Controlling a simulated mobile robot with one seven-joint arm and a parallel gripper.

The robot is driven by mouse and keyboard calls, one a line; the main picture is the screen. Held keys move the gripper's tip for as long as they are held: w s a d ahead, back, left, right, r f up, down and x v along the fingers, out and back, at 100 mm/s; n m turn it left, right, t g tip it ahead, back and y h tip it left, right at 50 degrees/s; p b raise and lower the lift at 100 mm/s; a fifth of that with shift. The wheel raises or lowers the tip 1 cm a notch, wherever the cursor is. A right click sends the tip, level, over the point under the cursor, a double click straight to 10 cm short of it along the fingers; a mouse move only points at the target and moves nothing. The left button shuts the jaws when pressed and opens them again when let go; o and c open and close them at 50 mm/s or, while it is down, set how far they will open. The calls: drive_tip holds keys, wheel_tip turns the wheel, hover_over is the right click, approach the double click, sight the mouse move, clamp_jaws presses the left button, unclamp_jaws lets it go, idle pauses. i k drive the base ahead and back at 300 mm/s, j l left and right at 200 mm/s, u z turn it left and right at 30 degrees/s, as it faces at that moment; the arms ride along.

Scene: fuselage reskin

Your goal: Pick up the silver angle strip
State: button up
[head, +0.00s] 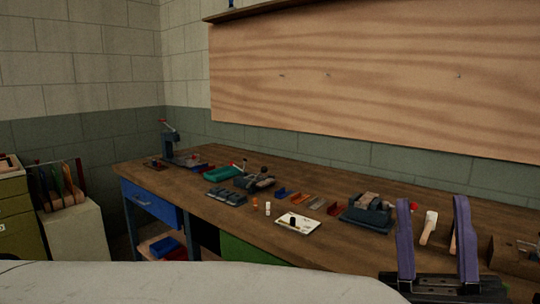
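A small grey strip (317,203), which looks like the silver angle strip, lies on the wooden workbench (240,220) in the head view. It lies in a row between orange-brown strips (299,198) and a red piece (333,209). It is too small to make out its angled shape. My gripper (432,202) is at the lower right with its two purple fingers pointing up and spread apart. It is open, with nothing visibly held. In the picture it is well to the right of the grey strip and apart from it.
A white card (298,223) lies in front of the strips. A white-handled tool (429,226) shows behind the fingers. A pale curved surface (190,283) fills the foreground.

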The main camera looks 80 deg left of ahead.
sight(184, 155)
drive_tip(key=u, duration=3.2)
drive_tip(key=i+j+u, duration=0.15)
drive_tip(key=i+u, duration=0.65)
drive_tip(key=i, duration=0.25)
drive_tip(key=i+u, duration=0.35)
drive_tip(key=i, duration=0.85)
drive_tip(key=i+j+z, duration=0.1)
drive_tip(key=i+z, duration=0.2)
drive_tip(key=i, duration=0.2)
drive_tip(key=i+j+z, duration=0.25)
drive_tip(key=i, duration=0.3)
